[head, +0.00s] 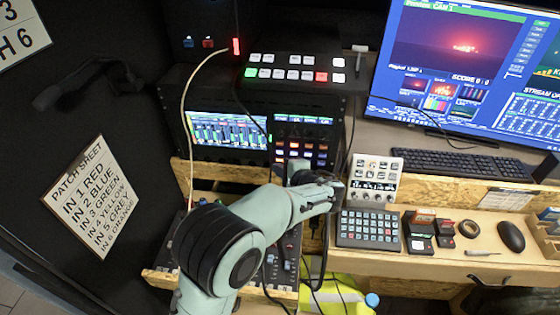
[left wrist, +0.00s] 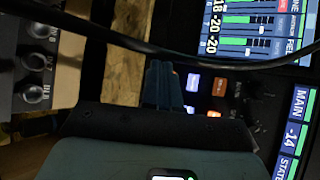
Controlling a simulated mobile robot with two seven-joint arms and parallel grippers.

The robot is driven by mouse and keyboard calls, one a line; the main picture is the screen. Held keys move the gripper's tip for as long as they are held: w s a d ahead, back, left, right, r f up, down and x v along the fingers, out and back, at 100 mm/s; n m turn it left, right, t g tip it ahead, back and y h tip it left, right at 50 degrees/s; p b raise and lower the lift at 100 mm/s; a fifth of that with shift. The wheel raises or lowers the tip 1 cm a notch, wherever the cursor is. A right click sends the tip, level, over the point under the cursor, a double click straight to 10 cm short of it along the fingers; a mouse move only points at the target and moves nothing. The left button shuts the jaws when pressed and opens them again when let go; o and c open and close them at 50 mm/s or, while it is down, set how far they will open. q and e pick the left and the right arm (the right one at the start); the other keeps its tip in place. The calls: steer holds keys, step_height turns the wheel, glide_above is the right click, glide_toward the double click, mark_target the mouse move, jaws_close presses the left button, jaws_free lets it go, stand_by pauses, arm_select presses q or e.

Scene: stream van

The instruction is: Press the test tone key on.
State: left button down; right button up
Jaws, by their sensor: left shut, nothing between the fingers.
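A rack unit has a lit meter screen (head: 228,132) and, to its right, a key panel (head: 293,146) with small orange, white and blue lit keys. I cannot read which one is the test tone key. My left gripper (head: 298,168) is shut and empty, at the lower part of this panel, hiding some of it. In the left wrist view, the shut fingers (left wrist: 163,85) point at the panel beside white and orange lit keys (left wrist: 206,84). I cannot tell whether they touch a key. My right gripper does not show.
A switcher (head: 292,70) with white, green and red keys sits above the rack. A knob box (head: 375,178) and a dark keypad (head: 367,229) stand to the right. A black cable (left wrist: 190,55) crosses close in front of the wrist camera. More cables hang near the arm.

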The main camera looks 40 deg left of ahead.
arm_select(q)
steer(key=s+d+b, duration=0.1)
steer(key=s+d, duration=0.2)
steer(key=s, duration=0.2)
steer(key=shift+s, duration=0.15)
stand_by(0.7)
